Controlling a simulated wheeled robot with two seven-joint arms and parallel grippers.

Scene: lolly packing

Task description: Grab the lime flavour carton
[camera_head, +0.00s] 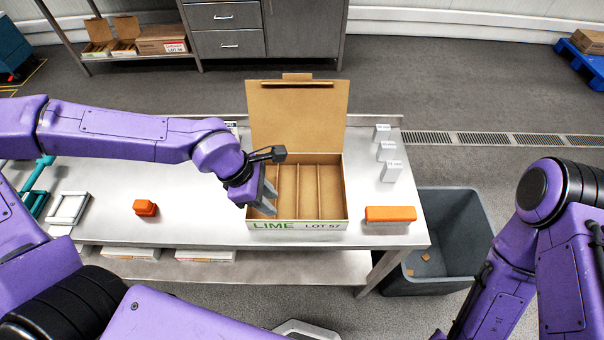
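The lime carton (331,228) is an open cardboard box on the steel table, its front marked LIME LOT 57. Its lid stands up at the back, and thin dividers split the inside into long slots. My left gripper (269,199) is at the carton's left side, pointing down, with its two grey fingers apart. The fingers overlap the left wall in the view; I cannot tell whether they touch it. The arm and gripper hide part of that wall. My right arm (510,270) is at the right, its gripper out of view.
An orange block (390,214) lies right of the carton and another orange piece (145,208) lies to the left. Several small white cartons (387,151) stand at the table's right. A grey bin (452,215) stands beside the table. The table's left middle is clear.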

